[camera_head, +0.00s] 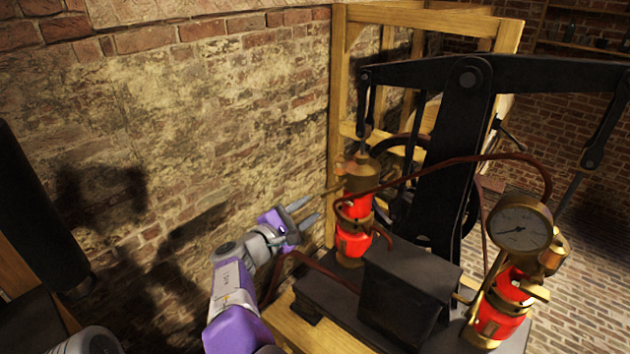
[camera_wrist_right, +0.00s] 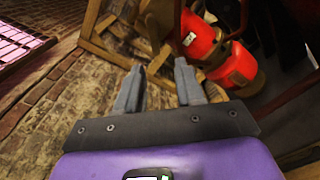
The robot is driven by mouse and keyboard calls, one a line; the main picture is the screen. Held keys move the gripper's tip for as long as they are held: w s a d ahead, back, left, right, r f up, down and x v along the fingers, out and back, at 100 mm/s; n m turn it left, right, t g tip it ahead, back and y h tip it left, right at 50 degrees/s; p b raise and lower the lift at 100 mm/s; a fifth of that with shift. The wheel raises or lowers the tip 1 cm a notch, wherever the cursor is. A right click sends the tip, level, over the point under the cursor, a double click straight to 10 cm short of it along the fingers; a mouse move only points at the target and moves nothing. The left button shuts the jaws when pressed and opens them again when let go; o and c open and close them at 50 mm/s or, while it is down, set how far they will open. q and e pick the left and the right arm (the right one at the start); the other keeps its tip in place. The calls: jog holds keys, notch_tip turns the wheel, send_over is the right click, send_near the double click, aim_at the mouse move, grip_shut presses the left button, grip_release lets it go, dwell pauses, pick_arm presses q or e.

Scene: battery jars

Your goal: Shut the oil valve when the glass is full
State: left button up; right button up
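My right gripper (camera_head: 307,212) is open and empty, in front of the brick wall, just left of a red cylinder (camera_head: 352,243) with a brass top (camera_head: 360,178). A thin rod reaches from that top towards its fingers; I cannot tell if they touch. In the right wrist view the two fingers (camera_wrist_right: 158,88) stand apart with nothing between them, and red cylinder parts (camera_wrist_right: 198,38) show beyond. A second red cylinder (camera_head: 498,318) with brass fittings stands at the right. I cannot tell which fitting is the oil valve, nor make out a glass or its level. My left gripper is not in view.
A round gauge (camera_head: 519,228) sits above the right cylinder. A black beam (camera_head: 540,75) on a black post (camera_head: 452,160) spans the machine. A dark box (camera_head: 408,290) stands between the cylinders. A wooden frame (camera_head: 341,100) rises behind. Brick wall (camera_head: 200,120) lies left.

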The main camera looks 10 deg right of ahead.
aim_at(326, 195)
jog(key=d, duration=0.1)
jog(key=w+d+r, duration=0.1)
jog(key=d, duration=0.1)
jog(key=w+d, duration=0.1)
jog(key=shift+d+r, duration=0.35)
jog(key=shift+w+d+r, duration=0.1)
jog(key=shift+d+r, duration=0.05)
jog(key=shift+d, duration=0.25)
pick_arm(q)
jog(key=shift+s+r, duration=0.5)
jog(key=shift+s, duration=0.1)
pick_arm(e)
jog(key=shift+w, duration=0.2)
grip_shut()
